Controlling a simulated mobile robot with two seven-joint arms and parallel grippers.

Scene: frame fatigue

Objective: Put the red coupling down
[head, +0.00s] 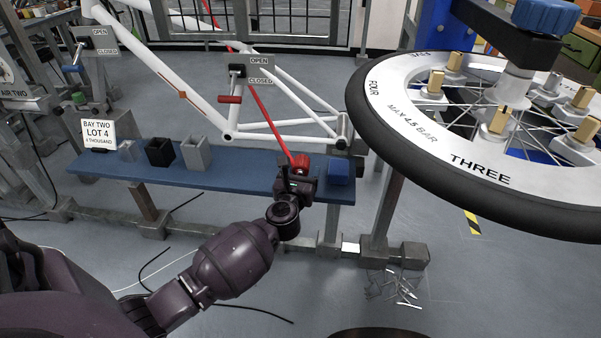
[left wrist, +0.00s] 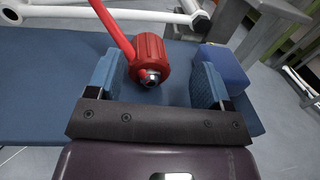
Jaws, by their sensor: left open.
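The red coupling (head: 301,163) is at the end of a red hose (head: 270,122), at the right part of the blue bench top (head: 240,176). In the left wrist view the coupling (left wrist: 149,60) appears to lie on the blue surface, its metal end towards me. My left gripper (head: 297,180) is open, with its blue-padded fingers (left wrist: 160,85) on either side of the coupling and a visible gap to each. The gripper partly hides the coupling in the head view. My right gripper is not in view.
A blue block (head: 339,172) stands just right of the gripper. Open boxes (head: 196,153) and a lot sign (head: 98,134) stand further left. A white bicycle frame (head: 230,130) rises behind the bench. A large wheel (head: 440,165) fills the upper right.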

